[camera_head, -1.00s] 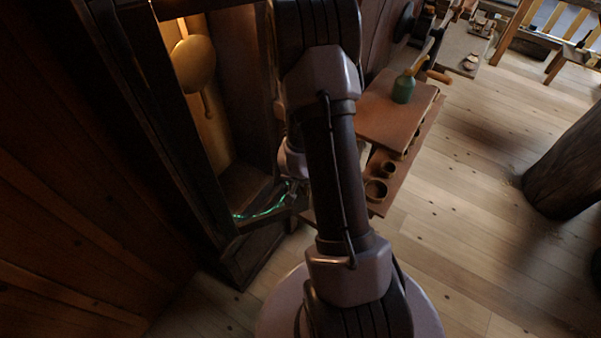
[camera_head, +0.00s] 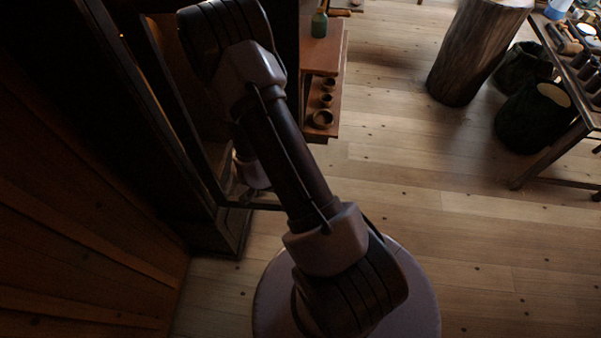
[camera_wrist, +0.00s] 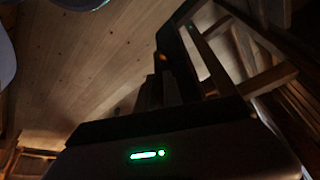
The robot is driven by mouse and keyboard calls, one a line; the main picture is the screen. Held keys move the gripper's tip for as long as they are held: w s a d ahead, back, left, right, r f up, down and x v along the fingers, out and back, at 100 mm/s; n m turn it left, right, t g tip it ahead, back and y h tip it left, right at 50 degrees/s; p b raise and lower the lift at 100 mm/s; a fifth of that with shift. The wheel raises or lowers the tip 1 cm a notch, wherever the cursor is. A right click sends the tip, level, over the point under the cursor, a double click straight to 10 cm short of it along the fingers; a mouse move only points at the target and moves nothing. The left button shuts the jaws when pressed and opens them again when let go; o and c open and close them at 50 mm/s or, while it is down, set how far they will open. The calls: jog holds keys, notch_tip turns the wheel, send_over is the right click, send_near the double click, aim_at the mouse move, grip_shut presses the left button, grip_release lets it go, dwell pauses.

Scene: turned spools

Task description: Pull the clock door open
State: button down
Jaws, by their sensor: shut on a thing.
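The tall dark clock case (camera_head: 222,232) stands at the left in the head view. The clock door (camera_head: 185,115) shows as a narrow dark frame on its front, with a low rail reaching right behind my arm. My gripper (camera_wrist: 176,78) shows in the wrist view as dark fingers beyond a body with a green light. It is shut on the clock door beside a dark upright of the frame. The exact grip point is too dark to make out. In the head view my arm hides the fingers and much of the door.
A wooden stand (camera_head: 322,60) with a green bottle (camera_head: 319,23) and small bowls (camera_head: 323,119) is close to the right of my arm. A log post (camera_head: 470,55) and dark sacks (camera_head: 535,118) stand farther right. Plank floor (camera_head: 450,240) is clear at the lower right.

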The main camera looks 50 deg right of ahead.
jog(key=s+a+m+g+p, duration=0.1)
jog(key=s+a+m+p, duration=0.1)
jog(key=a, duration=0.5)
jog(key=shift+s+a+m, duration=0.3)
jog(key=shift+s+m, duration=0.2)
jog(key=shift+s, duration=0.2)
jog(key=shift+f, duration=0.1)
jog(key=c, duration=1.6)
grip_release()
jog(key=shift+o, duration=0.6)
